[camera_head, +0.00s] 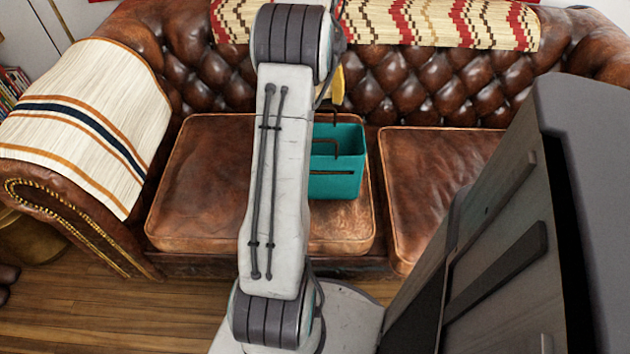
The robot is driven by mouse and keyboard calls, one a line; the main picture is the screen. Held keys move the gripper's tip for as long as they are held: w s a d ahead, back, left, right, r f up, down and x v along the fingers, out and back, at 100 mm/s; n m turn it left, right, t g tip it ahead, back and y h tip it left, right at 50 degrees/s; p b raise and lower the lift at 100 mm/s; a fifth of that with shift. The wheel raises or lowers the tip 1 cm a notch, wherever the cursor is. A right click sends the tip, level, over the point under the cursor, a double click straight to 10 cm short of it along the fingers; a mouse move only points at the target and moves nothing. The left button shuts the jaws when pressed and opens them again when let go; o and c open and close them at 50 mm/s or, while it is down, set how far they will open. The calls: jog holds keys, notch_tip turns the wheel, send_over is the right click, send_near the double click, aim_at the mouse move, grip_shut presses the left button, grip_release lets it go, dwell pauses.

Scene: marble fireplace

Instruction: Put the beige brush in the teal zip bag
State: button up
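The teal zip bag (343,182) stands upright on the left seat cushion of the sofa, just right of my arm. It looks box-shaped with dark handles at its top, and my arm hides its left part. A small yellowish-beige piece (337,86) shows behind my arm, above the bag and in front of the backrest. I cannot tell whether it is the beige brush or what holds it up. My gripper is hidden behind my arm, so its opening and any contact are not visible.
The brown leather sofa (430,165) fills the back, with a bare right cushion. A striped cloth (85,120) covers its left armrest, and a patterned throw (440,22) lies along the backrest. A large dark part blocks the right side. Wooden floor (130,315) shows at lower left.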

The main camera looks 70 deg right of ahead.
jog(key=shift+a+m, duration=0.15)
jog(key=shift+m, duration=0.85)
jog(key=shift+f, duration=0.3)
notch_tip(320, 180, down, 27)
jog(key=b, duration=0.9)
jog(key=shift+f, duration=0.2)
jog(key=shift+f, duration=0.15)
jog(key=o, duration=0.9)
jog(key=shift+o, duration=0.3)
notch_tip(320, 180, up, 12)
jog(key=p, duration=0.3)
jog(key=shift+p, duration=0.3)
